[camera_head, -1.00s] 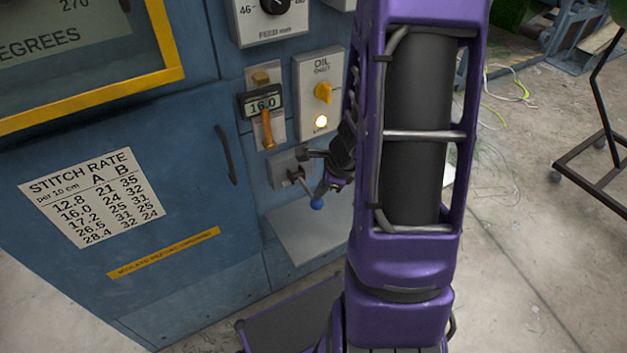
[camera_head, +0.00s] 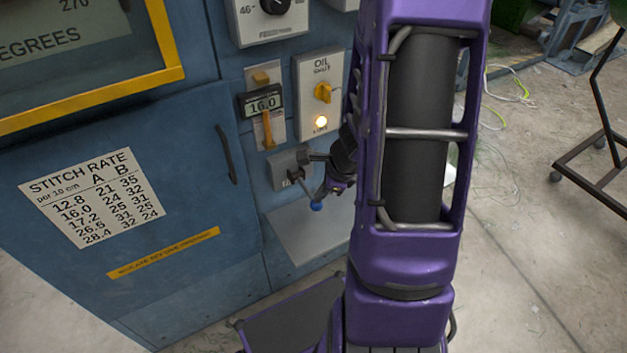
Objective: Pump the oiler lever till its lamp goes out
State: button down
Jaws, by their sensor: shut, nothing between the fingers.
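The oiler lever (camera_head: 305,189) is a thin grey rod with a blue ball (camera_head: 316,206) at its lower end. It slants down to the right from a small grey block (camera_head: 288,168) on the blue machine. My gripper (camera_head: 308,156) is shut and empty, close to the lever's upper part. I cannot tell whether it touches the lever. My purple arm stands in front and hides what lies to the right.
A yellow-handled slider with a 16.0 display (camera_head: 263,104) is left of the oil panel. A grey tray (camera_head: 310,235) juts out below the lever. A stitch rate chart (camera_head: 92,198) is on the cabinet door. A wheeled stand (camera_head: 597,150) stands on the floor at right.

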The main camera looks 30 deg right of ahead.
jog(key=w+r+p, duration=0.3)
jog(key=r+p, duration=0.3)
jog(key=p, duration=0.1)
jog(key=shift+r, duration=0.4)
dwell(0.6)
jog(key=shift+w+a+p, duration=0.1)
jog(key=shift+w+p, duration=0.05)
jog(key=shift+p, duration=0.15)
jog(key=r+p, duration=0.1)
jog(key=w+r+p, duration=0.1)
jog(key=r, duration=0.1)
jog(key=w+r+p, duration=0.1)
jog(key=shift+r+p, duration=0.25)
jog(key=shift+p, duration=0.15)
dwell(0.6)
